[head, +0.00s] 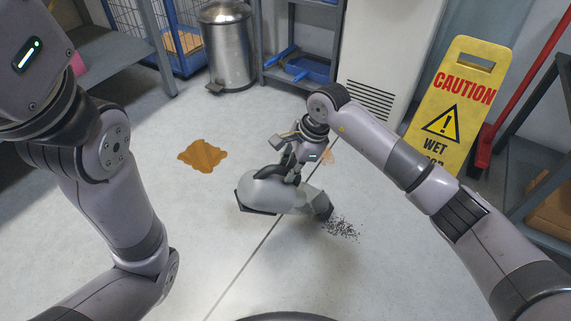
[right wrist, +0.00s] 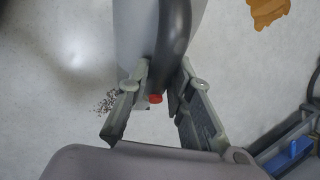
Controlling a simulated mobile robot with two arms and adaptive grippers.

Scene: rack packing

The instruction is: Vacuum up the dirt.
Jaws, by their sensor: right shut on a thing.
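A patch of dark, speckled dirt (head: 341,228) lies on the floor right of centre in the head view. It also shows at left in the right wrist view (right wrist: 105,101). A grey handheld vacuum (head: 270,194) is held low over the floor, its dark nozzle end beside the dirt's upper left edge. I cannot tell whether it touches the floor. My right gripper (head: 291,169) is shut on the vacuum's dark handle (right wrist: 174,45). In the right wrist view the gripper fingers (right wrist: 160,98) lie on both sides of the handle. My left gripper is out of view.
A brown stain (head: 202,155) lies on the floor left of the vacuum. A yellow caution sign (head: 452,105) stands at right. A metal bin (head: 229,50), a shelf with a blue dustpan (head: 308,69) and a white cabinet (head: 385,45) line the back. The floor around the dirt is clear.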

